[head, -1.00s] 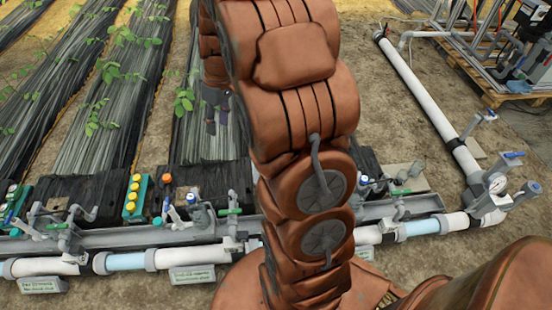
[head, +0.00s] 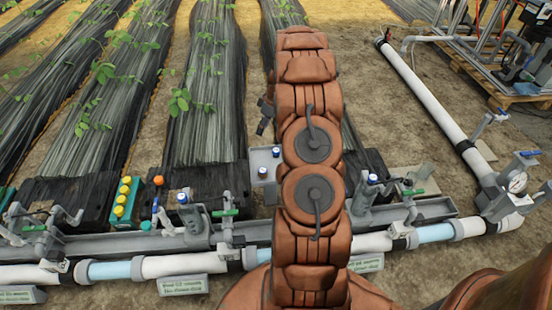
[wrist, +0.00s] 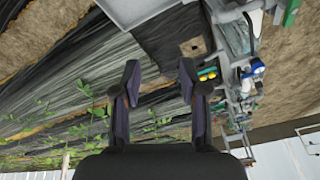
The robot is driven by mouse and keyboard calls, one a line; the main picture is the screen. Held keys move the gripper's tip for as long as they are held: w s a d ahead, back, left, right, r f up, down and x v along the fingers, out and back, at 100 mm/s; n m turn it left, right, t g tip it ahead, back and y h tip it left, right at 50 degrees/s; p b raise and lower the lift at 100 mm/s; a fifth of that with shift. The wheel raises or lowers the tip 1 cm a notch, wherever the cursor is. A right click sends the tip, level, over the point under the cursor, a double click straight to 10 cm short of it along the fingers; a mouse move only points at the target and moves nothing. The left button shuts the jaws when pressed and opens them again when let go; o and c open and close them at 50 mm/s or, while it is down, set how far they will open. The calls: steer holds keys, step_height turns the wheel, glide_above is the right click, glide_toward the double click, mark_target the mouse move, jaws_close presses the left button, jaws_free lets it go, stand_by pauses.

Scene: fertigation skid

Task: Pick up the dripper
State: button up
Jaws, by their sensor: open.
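I cannot single out a dripper for sure in either view. My gripper (wrist: 158,82) is open and empty in the wrist view, its two dark fingers apart with plastic-covered bed and soil beyond them. In the head view only a dark bit of my gripper (head: 265,116) shows at the left of my arm; the arm hides the rest. A small grey tray (head: 254,154) with blue-and-white capped pieces stands just below it, partly behind my arm. A teal box (head: 118,219) with several yellow round tops stands further left; it also shows in the wrist view (wrist: 208,80).
A grey rail (head: 110,243) with valves and a white-and-clear pipe (head: 175,264) runs across the front. A small orange-topped piece (head: 158,181) is beside the teal box. A thick white pipe (head: 425,93) with a gauge (head: 517,182) lies right. Bare soil is clear between.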

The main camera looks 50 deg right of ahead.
steer(key=shift+n+t, duration=0.3)
steer(key=shift+t, duration=0.2)
steer(key=d+f+b, duration=0.1)
steer(key=d+f, duration=0.2)
steer(key=f, duration=0.1)
steer(key=s+d+f+b, duration=0.1)
steer(key=d+f, duration=0.2)
steer(key=f, duration=0.2)
steer(key=d+f+b, duration=0.2)
steer(key=d+f, duration=0.1)
steer(key=f, duration=0.1)
steer(key=shift+s+d+f, duration=0.15)
steer(key=shift+s+f, duration=0.1)
steer(key=shift+s, duration=0.15)
steer(key=shift+d+b+x, duration=0.25)
steer(key=shift+b+x, duration=0.1)
steer(key=shift+x, duration=0.85)
steer(key=b+x, duration=0.1)
steer(key=x, duration=0.4)
steer(key=shift+w+a+f+b, duration=0.1)
steer(key=shift+w+a+b, duration=0.05)
steer(key=shift+a+b, duration=0.15)
steer(key=c, duration=0.5)
